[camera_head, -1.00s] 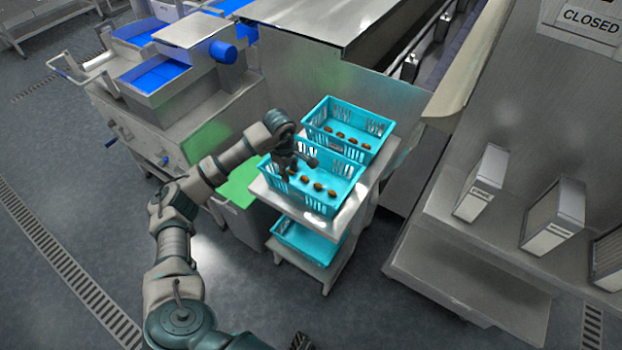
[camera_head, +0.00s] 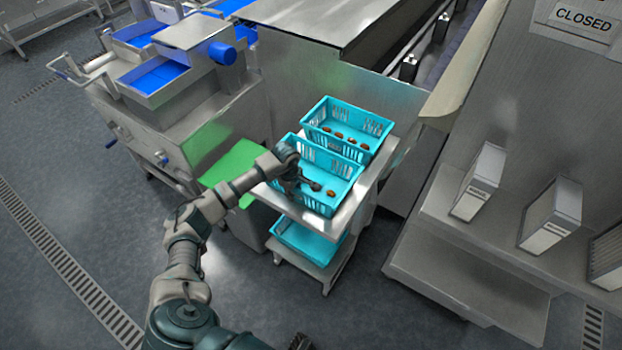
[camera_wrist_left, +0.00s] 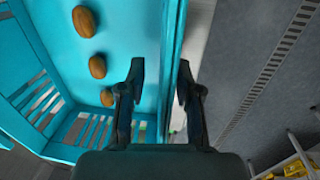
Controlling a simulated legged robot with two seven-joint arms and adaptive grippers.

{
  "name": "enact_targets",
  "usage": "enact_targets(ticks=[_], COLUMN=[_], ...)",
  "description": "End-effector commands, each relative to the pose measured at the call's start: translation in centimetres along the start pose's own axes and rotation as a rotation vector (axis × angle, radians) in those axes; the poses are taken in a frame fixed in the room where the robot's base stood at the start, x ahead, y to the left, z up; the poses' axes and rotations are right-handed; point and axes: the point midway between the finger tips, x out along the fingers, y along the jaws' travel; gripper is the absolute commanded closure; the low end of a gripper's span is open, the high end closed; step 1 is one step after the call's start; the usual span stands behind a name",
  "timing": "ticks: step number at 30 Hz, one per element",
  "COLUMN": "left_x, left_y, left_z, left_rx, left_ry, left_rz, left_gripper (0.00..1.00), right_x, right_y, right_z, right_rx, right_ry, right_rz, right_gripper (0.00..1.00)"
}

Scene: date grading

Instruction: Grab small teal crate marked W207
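Three teal crates show in the head view: a near one (camera_head: 300,207) and a far one (camera_head: 312,112) on top of a metal cart, and one on its lower shelf (camera_head: 296,240). No W207 mark is readable. My left gripper (camera_head: 303,187) is at the near crate. In the left wrist view its fingers (camera_wrist_left: 160,88) are apart, with the crate's side wall (camera_wrist_left: 171,55) lying between them: one finger over the inside, the other outside. Contact is not visible. Only a dark piece at the head view's bottom edge may be my right gripper.
Brown dates (camera_wrist_left: 97,67) lie in the near crate, and several more in the far crate. The cart top (camera_head: 357,203) has a narrow bare rim. A green surface (camera_head: 235,165) is left of the cart; a metal shelf unit (camera_head: 450,280) stands at right.

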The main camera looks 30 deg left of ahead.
Motion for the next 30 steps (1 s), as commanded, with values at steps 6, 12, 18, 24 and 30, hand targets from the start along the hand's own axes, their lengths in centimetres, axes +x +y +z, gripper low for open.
enact_targets(ticks=[6, 12, 18, 24, 30], left_x=[0.1, 0.0, 0.0, -0.6, -2.3], left_y=[-0.1, 0.0, 0.0, 0.1, 0.3], left_z=[-0.2, -0.2, -0.1, -0.1, -0.2], left_rx=[-0.001, -0.002, -0.002, -0.001, -0.001], left_ry=[-0.002, -0.002, -0.001, -0.001, -0.001], left_rz=[-0.001, 0.001, -0.001, -0.001, 0.003], left_gripper=[0.99, 1.0, 1.0, 1.0, 1.0], right_x=[-0.1, -0.1, -0.1, -0.1, -0.1], right_y=[0.9, 0.8, 0.5, 0.5, 0.5], right_z=[-0.2, -0.3, -0.4, -0.4, -0.6], right_rx=[0.0, 0.001, 0.001, 0.0, 0.0], right_ry=[0.005, 0.006, 0.007, 0.007, 0.007], right_rz=[0.011, 0.011, 0.007, 0.006, 0.006], right_gripper=[0.47, 0.47, 0.47, 0.47, 0.47])
